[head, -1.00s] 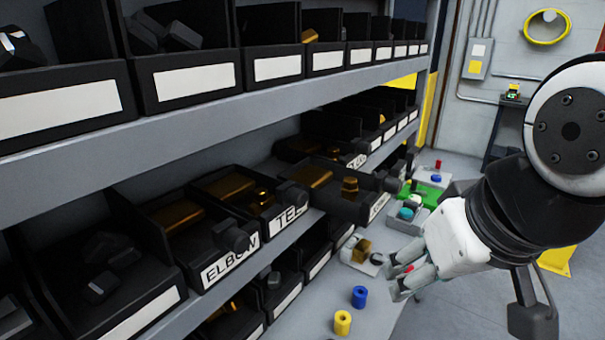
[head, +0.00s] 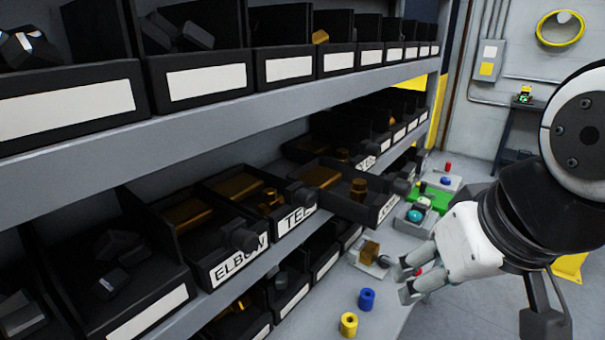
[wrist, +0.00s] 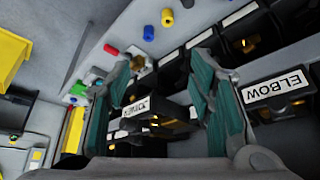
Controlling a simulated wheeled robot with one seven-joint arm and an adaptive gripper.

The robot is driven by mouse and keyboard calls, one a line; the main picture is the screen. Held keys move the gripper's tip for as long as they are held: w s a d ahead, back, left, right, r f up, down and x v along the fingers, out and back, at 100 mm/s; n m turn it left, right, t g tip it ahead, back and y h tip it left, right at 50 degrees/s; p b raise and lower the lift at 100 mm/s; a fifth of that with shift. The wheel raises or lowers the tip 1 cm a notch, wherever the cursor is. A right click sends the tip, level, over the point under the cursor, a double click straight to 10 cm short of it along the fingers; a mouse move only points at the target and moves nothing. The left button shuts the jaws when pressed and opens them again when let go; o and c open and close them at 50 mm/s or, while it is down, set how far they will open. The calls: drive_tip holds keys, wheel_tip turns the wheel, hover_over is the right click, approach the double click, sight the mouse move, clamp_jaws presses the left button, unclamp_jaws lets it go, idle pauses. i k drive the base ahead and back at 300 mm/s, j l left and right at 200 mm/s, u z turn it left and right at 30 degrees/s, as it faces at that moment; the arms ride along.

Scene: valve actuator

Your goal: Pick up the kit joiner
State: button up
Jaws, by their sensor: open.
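My gripper (head: 405,282) is open, right of and nearer than that bin, above the lower bench. Its two fingers also show in the wrist view (wrist: 160,80), apart and with nothing between the tips. I cannot tell which brass piece is the kit joiner.
The TEE bin (head: 272,222) and ELBOW bin (head: 215,245) also stick out, left of the joiner bin. The shelf above (head: 250,110) overhangs them. A blue cylinder (head: 366,299), a yellow cylinder (head: 349,324) and a brass block on a plate (head: 369,253) stand on the bench below.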

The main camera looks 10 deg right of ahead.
sight(358, 192)
drive_tip(key=i+l+u, duration=0.2)
drive_tip(key=l+u, duration=0.25)
drive_tip(key=l, duration=0.4)
drive_tip(key=l+u, duration=0.5)
drive_tip(key=l, duration=0.4)
drive_tip(key=i+l+u, duration=0.2)
drive_tip(key=i+l, duration=0.15)
drive_tip(key=i, duration=0.1)
